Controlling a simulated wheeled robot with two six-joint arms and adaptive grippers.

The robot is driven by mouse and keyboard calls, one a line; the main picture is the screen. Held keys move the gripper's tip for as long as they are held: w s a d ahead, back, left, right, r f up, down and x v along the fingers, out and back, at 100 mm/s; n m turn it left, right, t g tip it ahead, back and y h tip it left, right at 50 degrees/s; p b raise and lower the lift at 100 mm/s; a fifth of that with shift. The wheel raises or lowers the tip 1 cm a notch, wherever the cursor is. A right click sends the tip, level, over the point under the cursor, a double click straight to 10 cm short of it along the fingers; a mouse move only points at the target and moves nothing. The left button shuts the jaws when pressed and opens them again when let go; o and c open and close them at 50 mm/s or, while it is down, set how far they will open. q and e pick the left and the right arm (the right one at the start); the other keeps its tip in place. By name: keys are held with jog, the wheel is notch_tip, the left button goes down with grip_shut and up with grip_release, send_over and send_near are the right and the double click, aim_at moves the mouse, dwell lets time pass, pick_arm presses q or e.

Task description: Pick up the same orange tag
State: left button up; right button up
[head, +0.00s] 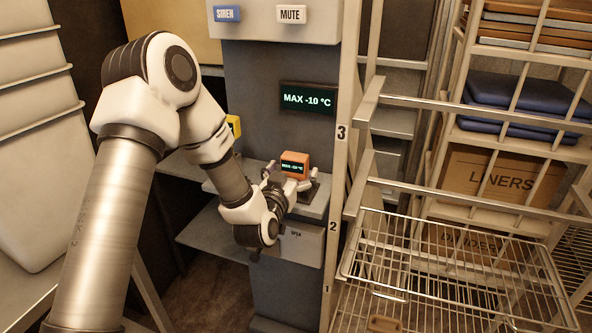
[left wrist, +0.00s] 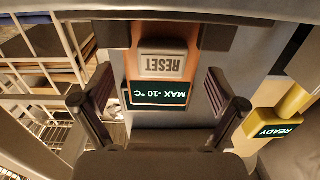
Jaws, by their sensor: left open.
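The orange tag (head: 304,160) stands on a grey shelf below the wall display, its small dark screen facing me. In the left wrist view the orange tag (left wrist: 128,72) appears upside down, with a grey RESET button and a dark screen reading MAX -10 °C. My left gripper (head: 290,186) is at the tag. In the left wrist view its fingers (left wrist: 158,88) are spread apart, one on each side of the tag, with visible gaps. My left wrist hides part of the shelf. My right gripper is not in view.
A yellow tag (head: 234,126) is left of the orange one, partly behind my arm; its screen reads READY in the left wrist view (left wrist: 275,130). A wall display (head: 308,98) reads MAX -10 °C. A metal rack post (head: 341,170) and wire basket (head: 450,265) stand to the right.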

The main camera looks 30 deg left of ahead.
pick_arm(q)
jog(key=shift+x, duration=0.85)
jog(key=c, duration=1.3)
jog(key=shift+r, duration=0.15)
